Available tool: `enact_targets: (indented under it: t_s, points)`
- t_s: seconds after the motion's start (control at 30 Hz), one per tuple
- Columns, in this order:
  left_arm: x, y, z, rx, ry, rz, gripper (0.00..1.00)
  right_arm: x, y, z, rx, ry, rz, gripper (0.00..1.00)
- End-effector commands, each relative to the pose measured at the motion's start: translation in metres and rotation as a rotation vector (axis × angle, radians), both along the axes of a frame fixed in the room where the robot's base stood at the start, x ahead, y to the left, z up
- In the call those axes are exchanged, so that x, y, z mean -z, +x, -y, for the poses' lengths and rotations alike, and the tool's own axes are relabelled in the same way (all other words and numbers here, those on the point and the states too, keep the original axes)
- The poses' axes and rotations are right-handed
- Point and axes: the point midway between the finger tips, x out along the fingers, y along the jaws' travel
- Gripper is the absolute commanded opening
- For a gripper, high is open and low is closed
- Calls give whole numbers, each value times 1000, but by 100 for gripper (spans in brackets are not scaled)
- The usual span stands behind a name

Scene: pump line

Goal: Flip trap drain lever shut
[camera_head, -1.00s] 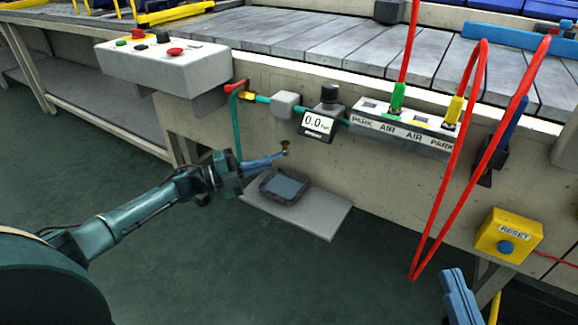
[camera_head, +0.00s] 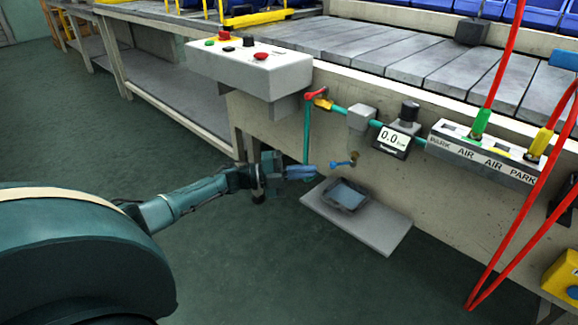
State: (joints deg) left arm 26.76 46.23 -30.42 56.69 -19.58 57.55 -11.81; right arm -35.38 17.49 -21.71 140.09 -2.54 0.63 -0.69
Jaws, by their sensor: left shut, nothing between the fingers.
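The trap is a small grey housing (camera_head: 362,118) on the teal pipe of the bench front. Under it is a small brass drain valve (camera_head: 354,157). The blue drain lever (camera_head: 341,164) points left from that valve, roughly level. My left gripper (camera_head: 313,171) has blue fingers, shut and empty. Its tips are just left of the lever's free end, with a small gap seen between them. My right gripper is not in view.
A grey board (camera_head: 385,232) with a dark shallow tray (camera_head: 347,196) lies below the drain. A red-handled valve (camera_head: 316,95) and a teal vertical pipe (camera_head: 307,135) are close above my left gripper. A gauge reading 0.0 (camera_head: 393,139) is to the right.

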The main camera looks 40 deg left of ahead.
Motion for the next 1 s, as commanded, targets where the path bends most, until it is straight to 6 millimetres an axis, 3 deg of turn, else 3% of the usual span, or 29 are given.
enact_targets:
  t_s: [0.13,0.33,0.6,1.0]
  points:
    - [3,2,-29,-3,1,2,0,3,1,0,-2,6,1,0]
    - [4,3,-48,-1,-1,0,0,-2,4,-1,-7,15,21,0]
    - [3,3,-52,1,0,0,0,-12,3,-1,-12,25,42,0]
    - [3,3,-51,1,0,0,0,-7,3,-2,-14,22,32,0]
